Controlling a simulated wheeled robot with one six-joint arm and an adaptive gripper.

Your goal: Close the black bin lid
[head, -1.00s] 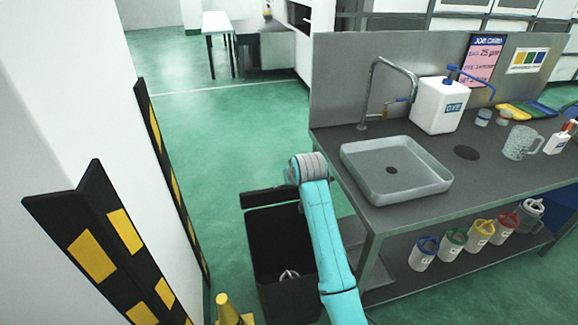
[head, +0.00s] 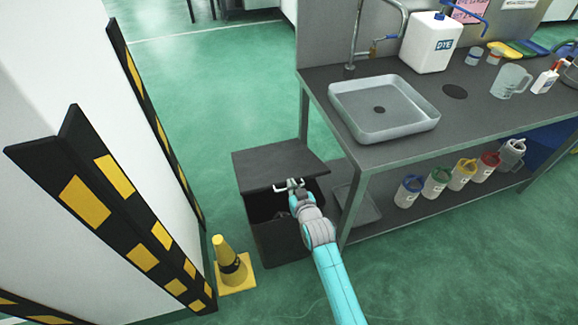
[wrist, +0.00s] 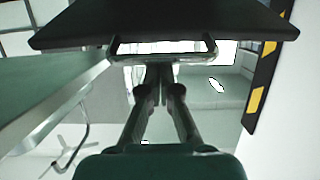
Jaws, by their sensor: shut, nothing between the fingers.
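The black bin (head: 265,232) stands on the floor left of the bench. Its lid (head: 270,163) is tilted over the back part of the opening, with a dark gap at the front. A pale bar handle (head: 289,184) is at the lid's front edge. In the wrist view the lid (wrist: 165,22) spans the top and its handle (wrist: 165,56) crosses just past my fingertips. My gripper (wrist: 158,72) is shut and empty, its fingertips at the handle; I cannot tell whether they touch. In the head view my gripper (head: 293,194) is at the lid's front edge, partly hiding the opening.
A yellow cone (head: 228,262) is left of the bin. A pillar with black-yellow guards (head: 120,175) is farther left. Floor behind is clear.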

